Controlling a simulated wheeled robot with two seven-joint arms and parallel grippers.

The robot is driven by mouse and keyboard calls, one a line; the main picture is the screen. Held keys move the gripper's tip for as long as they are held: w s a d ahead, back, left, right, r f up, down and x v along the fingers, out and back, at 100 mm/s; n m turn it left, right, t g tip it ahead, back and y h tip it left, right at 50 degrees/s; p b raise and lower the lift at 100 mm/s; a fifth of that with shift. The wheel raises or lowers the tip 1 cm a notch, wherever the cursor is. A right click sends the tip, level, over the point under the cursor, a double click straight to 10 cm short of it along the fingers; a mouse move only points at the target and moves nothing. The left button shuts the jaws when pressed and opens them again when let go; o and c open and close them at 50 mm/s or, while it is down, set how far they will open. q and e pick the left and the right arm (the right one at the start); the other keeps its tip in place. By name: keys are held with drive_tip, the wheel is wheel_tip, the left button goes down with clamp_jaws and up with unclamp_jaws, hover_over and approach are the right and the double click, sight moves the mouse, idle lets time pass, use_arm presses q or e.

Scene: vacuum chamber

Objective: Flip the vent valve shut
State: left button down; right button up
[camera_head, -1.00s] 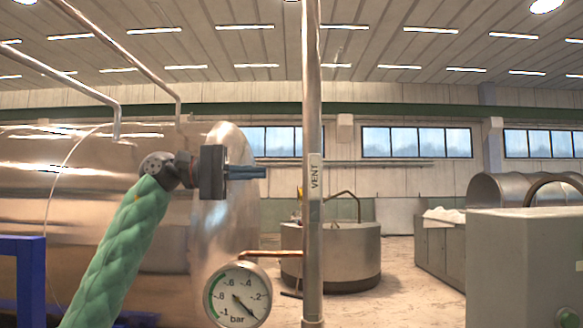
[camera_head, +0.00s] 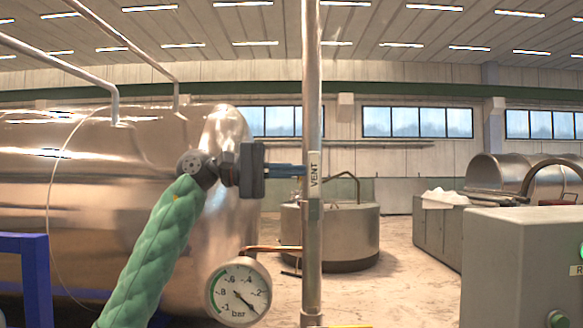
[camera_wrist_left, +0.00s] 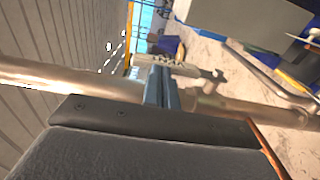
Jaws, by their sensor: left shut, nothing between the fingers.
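The vertical metal vent pipe (camera_head: 312,100) with a white VENT label (camera_head: 314,176) runs through the middle of the head view. A small yellow part (camera_head: 345,326) shows at the bottom edge beside the pipe's foot; I cannot tell if it is the vent valve's handle. My left gripper (camera_head: 300,170) is shut and empty, its blue-grey fingers pointing right with the tips at or very near the pipe beside the label. In the left wrist view the shut fingers (camera_wrist_left: 158,88) overlap the pipe (camera_wrist_left: 80,80); contact is unclear. My right gripper is not in view.
A pressure gauge (camera_head: 238,292) hangs on a copper tube left of the pipe, below my left gripper. A large shiny tank (camera_head: 110,220) fills the left. A grey box (camera_head: 520,260) stands at the right. Open floor (camera_head: 410,275) lies between the pipe and that box.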

sight(310, 165)
use_arm(q)
drive_tip(key=shift+d+r, duration=0.1)
drive_tip(key=shift+d, duration=0.05)
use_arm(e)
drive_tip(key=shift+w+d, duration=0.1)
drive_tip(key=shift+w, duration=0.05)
